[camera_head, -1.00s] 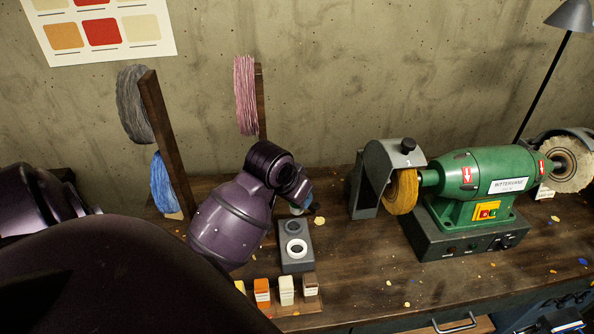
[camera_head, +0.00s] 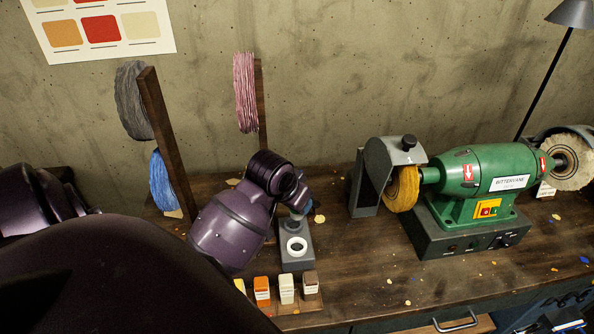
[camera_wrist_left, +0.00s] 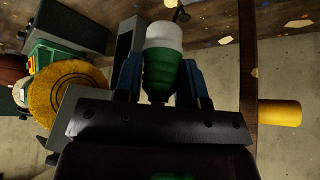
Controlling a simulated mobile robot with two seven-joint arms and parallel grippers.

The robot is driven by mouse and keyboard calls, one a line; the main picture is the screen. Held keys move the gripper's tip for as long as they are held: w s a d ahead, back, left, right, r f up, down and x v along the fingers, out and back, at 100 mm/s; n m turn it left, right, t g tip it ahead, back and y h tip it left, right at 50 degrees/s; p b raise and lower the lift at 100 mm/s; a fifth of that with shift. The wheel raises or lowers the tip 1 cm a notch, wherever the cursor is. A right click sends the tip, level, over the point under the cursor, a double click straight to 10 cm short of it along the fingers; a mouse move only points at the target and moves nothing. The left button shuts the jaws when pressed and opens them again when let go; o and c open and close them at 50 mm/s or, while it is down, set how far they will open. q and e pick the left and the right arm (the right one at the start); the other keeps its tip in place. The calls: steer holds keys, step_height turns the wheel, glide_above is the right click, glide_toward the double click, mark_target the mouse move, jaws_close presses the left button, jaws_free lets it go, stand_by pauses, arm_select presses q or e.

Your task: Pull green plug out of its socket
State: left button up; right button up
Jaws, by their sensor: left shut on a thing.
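A green plug (camera_wrist_left: 160,72) with a white end (camera_wrist_left: 163,36) lies between the blue fingers of my left gripper (camera_wrist_left: 160,82) in the left wrist view. The gripper is shut on the green part, and the white end points away from it. In the head view my left gripper (camera_head: 300,207) is over the far end of a dark grey block (camera_head: 296,262), which has a white ring (camera_head: 296,247) at its near end. The fingers hide most of the plug there, and I cannot tell whether it touches the block. My right gripper is not in view.
A green grinder (camera_head: 480,172) with a yellow wheel (camera_head: 402,188) stands to the right. Several small labelled blocks, one orange (camera_head: 262,289), stand in front. A wooden post (camera_head: 168,145) with thread hanks is at the left. Bench between block and grinder is mostly clear.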

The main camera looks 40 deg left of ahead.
mark_target(294, 219)
arm_select(q)
steer(key=shift+f, duration=0.3)
steer(key=shift+f, duration=0.7)
steer(key=shift+f+b, duration=0.45)
steer(key=shift+f, duration=0.25)
steer(key=shift+f, duration=0.7)
steer(key=shift+f+b, duration=0.35)
steer(key=shift+f, duration=0.35)
steer(key=shift+f, duration=0.35)
steer(key=shift+f, duration=0.25)
